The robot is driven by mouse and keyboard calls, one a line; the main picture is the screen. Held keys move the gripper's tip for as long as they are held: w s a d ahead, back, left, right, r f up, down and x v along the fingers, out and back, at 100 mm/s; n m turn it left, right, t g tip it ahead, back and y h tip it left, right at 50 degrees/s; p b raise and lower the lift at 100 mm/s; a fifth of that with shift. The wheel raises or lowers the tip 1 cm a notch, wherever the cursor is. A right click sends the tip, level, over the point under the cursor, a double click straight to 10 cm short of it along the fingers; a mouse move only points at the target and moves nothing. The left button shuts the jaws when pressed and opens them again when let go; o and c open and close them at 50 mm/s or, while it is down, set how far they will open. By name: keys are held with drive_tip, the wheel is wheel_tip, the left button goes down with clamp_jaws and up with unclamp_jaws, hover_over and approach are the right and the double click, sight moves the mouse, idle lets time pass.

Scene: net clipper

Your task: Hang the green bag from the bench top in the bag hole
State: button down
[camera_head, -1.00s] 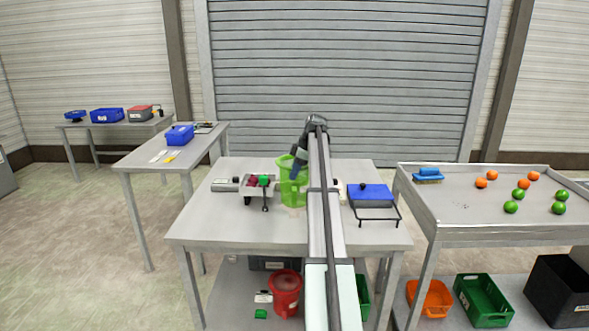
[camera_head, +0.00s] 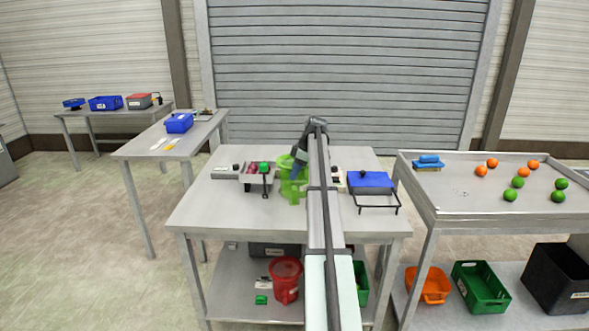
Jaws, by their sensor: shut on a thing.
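A bright green, bucket-shaped thing (camera_head: 291,190) stands or hangs at the middle of the bench top (camera_head: 230,226); I take it to include the green bag, but cannot separate bag from any holder. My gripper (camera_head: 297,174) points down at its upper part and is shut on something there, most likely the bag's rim. My arm hides its right side. I cannot make out the bag hole.
A blue-topped box (camera_head: 371,182) with a black wire frame sits right of my arm. A red bucket (camera_head: 285,278) and a green crate (camera_head: 361,282) are on the lower shelf. A tray table (camera_head: 470,203) with oranges and limes stands right. The bench's front left is clear.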

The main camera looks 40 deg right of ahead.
sight(297, 188)
drive_tip(key=shift+f, duration=5.25)
drive_tip(key=c, duration=0.9)
unclamp_jaws()
drive_tip(key=shift+f, duration=0.1)
drive_tip(key=shift+o, duration=0.2)
drive_tip(key=shift+r, duration=4.55)
